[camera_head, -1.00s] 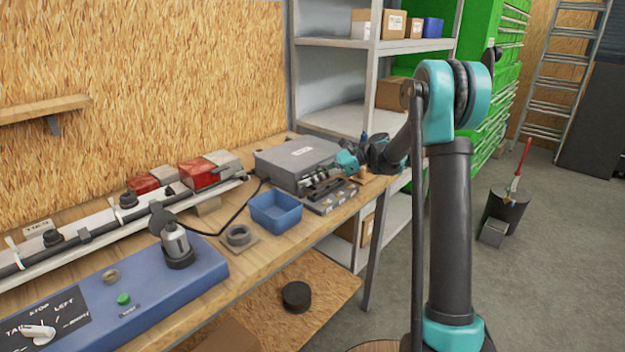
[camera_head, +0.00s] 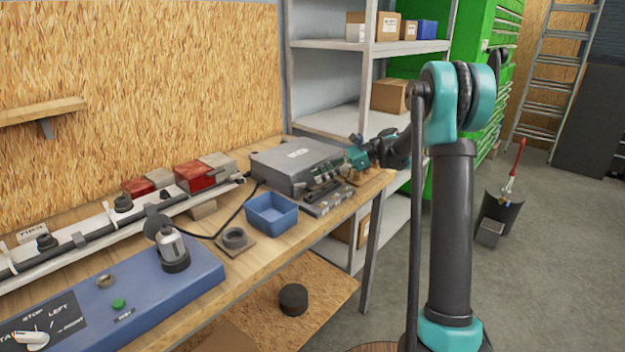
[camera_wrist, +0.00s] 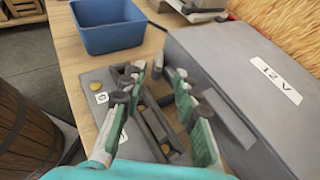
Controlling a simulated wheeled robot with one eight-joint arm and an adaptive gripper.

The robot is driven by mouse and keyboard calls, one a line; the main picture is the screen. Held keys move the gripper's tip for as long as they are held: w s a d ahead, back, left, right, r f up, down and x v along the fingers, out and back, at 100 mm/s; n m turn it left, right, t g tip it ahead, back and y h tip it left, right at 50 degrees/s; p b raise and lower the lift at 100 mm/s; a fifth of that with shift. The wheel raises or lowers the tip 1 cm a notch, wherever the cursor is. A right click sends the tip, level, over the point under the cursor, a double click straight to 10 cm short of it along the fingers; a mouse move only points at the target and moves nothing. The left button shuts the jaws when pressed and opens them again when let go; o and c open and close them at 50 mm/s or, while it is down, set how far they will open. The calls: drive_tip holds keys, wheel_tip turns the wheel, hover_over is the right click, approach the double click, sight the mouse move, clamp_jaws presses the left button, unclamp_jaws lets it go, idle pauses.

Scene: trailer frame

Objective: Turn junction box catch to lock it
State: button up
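The junction box (camera_head: 297,165) is a grey, flat-lidded case with a white label at the far end of the bench. It fills the right side of the wrist view (camera_wrist: 238,75). Small fittings line its front side, but I cannot tell clearly which is the catch or how it is turned. My gripper (camera_head: 355,158) is at the box's front right corner in the head view. In the wrist view my gripper (camera_wrist: 158,80) has its teal, dark-tipped fingers apart, with nothing clearly held between them. They are over the dark slotted rack beside the box; contact cannot be told.
The slotted rack (camera_wrist: 150,125) lies along the box's front side. A blue bin (camera_head: 272,214) stands to its left, with a round part on a plate (camera_head: 234,239) nearby. A black cable runs to the box. A shelf unit (camera_head: 335,120) stands behind; open floor lies right.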

drive_tip(key=shift+v, duration=1.45)
